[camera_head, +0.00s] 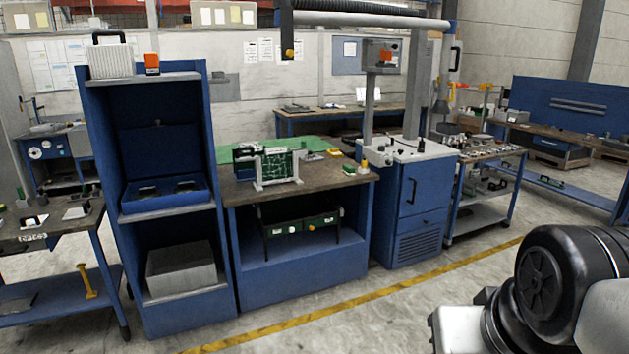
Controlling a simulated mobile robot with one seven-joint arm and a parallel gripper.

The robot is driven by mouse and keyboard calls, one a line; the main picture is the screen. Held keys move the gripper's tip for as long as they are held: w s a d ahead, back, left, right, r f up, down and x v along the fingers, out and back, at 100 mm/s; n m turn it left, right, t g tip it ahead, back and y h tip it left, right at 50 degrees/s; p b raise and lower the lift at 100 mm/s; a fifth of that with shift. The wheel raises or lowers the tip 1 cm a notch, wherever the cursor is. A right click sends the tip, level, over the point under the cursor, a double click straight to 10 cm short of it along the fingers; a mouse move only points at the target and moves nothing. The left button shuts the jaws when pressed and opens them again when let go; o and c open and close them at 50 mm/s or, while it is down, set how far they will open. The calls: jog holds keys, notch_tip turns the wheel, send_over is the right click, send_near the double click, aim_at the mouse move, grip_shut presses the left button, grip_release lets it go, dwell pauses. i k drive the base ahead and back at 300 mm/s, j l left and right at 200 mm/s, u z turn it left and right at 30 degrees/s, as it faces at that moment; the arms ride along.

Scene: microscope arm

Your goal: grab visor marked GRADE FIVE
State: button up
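I cannot make out any visor marked GRADE FIVE; no lettering is readable at this distance. An open blue case (166,200) sits on the middle shelf of the tall blue shelf unit (220,290) at the left, with small dark-and-pale items in it that I cannot identify. Pale flat items (76,212) lie on the table at the far left, also too small to identify. My gripper is outside the view; only dark and grey links of my arm show at the lower right, apart from the furniture.
A blue workbench (290,262) holds a green circuit board (277,165) in a white stand. A white-topped blue cabinet (415,210) with a column stands right of it, then a trolley (492,212) with small parts. The floor (350,325) in front is clear, crossed by a yellow line.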

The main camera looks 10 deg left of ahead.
aim_at(148, 191)
jog(key=i+j+u, duration=0.15)
jog(key=i, duration=0.25)
jog(key=i+j+u, duration=0.2)
jog(key=i, duration=0.25)
jog(key=i+j+u, duration=0.15)
jog(key=i, duration=0.3)
jog(key=i+j, duration=0.1)
jog(key=i, duration=0.15)
jog(key=i+j, duration=0.15)
jog(key=i, duration=0.15)
jog(key=i+j+u, duration=0.35)
jog(key=i, duration=0.3)
jog(key=i+j+u, duration=0.1)
jog(key=i+u, duration=0.25)
jog(key=i, duration=0.3)
jog(key=i+u, duration=0.3)
jog(key=i, duration=0.35)
